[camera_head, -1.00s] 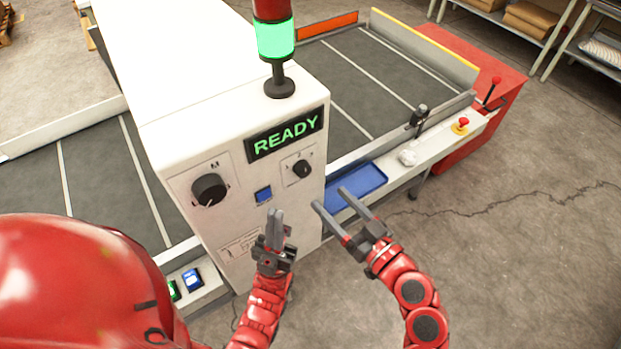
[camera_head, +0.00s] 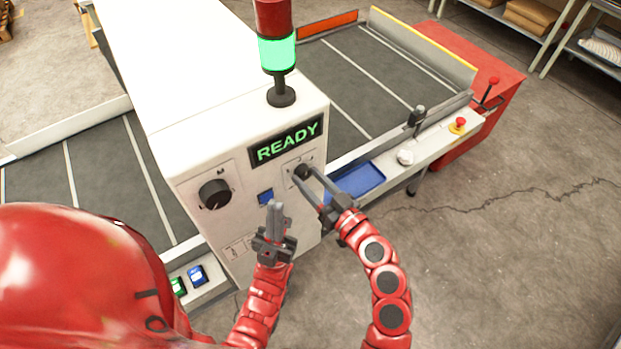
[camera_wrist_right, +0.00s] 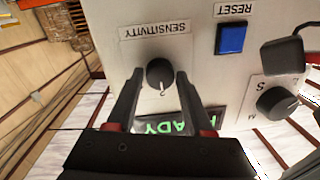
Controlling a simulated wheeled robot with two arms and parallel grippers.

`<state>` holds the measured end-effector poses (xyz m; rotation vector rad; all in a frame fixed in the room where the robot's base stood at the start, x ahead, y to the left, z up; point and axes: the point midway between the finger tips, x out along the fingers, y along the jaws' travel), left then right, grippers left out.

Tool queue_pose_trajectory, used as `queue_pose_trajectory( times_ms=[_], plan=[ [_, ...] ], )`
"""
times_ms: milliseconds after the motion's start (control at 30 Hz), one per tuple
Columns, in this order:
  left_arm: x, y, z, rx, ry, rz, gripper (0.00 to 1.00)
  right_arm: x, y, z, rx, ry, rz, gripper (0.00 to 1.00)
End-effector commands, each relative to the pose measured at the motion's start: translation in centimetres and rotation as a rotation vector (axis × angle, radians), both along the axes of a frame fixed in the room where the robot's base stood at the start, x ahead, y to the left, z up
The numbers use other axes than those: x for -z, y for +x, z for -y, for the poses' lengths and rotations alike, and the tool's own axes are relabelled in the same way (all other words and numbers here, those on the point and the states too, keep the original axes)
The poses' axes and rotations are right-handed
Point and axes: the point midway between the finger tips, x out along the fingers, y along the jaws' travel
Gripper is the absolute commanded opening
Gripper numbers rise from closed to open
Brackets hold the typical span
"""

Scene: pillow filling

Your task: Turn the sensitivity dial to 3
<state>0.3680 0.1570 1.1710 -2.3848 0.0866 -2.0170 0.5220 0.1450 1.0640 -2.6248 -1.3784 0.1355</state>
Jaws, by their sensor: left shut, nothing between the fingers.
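The sensitivity dial (camera_head: 302,171) is a small black knob on the white machine's front panel, under the READY display. In the right wrist view the dial (camera_wrist_right: 160,73) shows upside down beside its SENSITIVITY label (camera_wrist_right: 155,31). A digit that looks like 2 shows by the knob; its exact setting is hard to read. My right gripper (camera_head: 304,176) is open at the dial, with one finger on each side of it; small gaps seem to remain. My left gripper (camera_head: 275,205) is shut and empty, upright in front of the panel below the blue button.
A larger black dial (camera_head: 214,194) and the blue reset button (camera_head: 265,197) are left of the sensitivity dial. The READY display (camera_head: 286,141) is lit green. A blue tray (camera_head: 357,181) lies to the right. My two grippers are close together.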

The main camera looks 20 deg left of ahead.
Motion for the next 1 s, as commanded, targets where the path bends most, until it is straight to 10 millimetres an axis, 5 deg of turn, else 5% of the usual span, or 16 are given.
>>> queue_pose_trajectory(
  times_ms=[33,267,1000],
  plan=[
    [0.0,0.0,0.0,0.0,0.0,0.0,0.0,0.0,0.0,0.0,0.0,0.0,0.0,0.41],
    [0.0,0.0,0.0,0.0,0.0,0.0,0.0,0.0,0.0,0.0,0.0,0.0,0.0,0.0],
    [2.6,0.0,0.0,0.0,0.0,0.0,0.0,0.4,0.0,0.0,0.002,0.187,-0.237,0.0]
  ],
)
